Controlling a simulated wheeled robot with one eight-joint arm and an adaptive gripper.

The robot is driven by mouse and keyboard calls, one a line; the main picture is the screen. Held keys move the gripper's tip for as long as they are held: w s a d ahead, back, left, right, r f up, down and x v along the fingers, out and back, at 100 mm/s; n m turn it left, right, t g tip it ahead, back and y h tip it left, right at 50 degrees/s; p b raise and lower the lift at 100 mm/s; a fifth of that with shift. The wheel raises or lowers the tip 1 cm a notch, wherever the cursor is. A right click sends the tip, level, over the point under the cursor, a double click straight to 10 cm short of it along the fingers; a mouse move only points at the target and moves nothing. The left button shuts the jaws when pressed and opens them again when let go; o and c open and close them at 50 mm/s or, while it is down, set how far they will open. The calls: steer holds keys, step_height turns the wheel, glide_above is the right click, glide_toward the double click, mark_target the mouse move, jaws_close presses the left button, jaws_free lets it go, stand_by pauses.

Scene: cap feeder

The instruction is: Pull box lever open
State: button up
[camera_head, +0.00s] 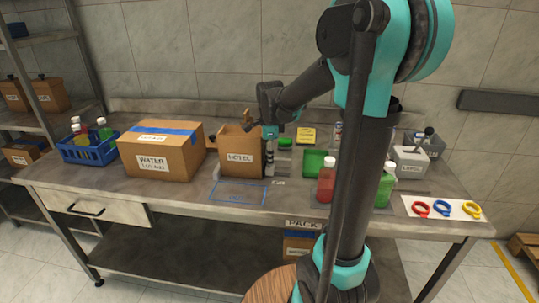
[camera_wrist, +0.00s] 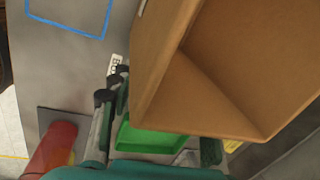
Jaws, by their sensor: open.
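An open cardboard box marked HOTEL (camera_head: 239,158) stands in the middle of the bench, with a flap raised at its back. Its open inside fills much of the wrist view (camera_wrist: 225,75). My gripper (camera_head: 270,133) is at the box's right side in the head view, pointing down. In the wrist view its fingers are spread apart (camera_wrist: 157,125), with the box wall close beyond them. Nothing shows held between them. I cannot make out a separate lever; whether the fingers touch the box is unclear.
A closed WATER box (camera_head: 160,150) and blue crate (camera_head: 85,148) stand to the left. A green bin (camera_head: 313,160), red bottle (camera_head: 326,180) and green bottle (camera_head: 385,185) stand right. A blue-taped outline (camera_head: 237,192) lies empty in front.

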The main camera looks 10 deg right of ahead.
steer(key=shift+c, duration=0.3)
jaws_close()
steer(key=d, duration=0.2)
steer(key=s+d, duration=0.1)
steer(key=d, duration=0.1)
steer(key=shift+s+d, duration=0.15)
steer(key=shift+s, duration=0.05)
steer(key=shift+o, duration=0.3)
jaws_free()
step_height(320, 180, up, 12)
steer(key=s, duration=0.2)
steer(key=shift+a, duration=0.2)
steer(key=shift+s+f, duration=0.15)
steer(key=shift+s, duration=0.05)
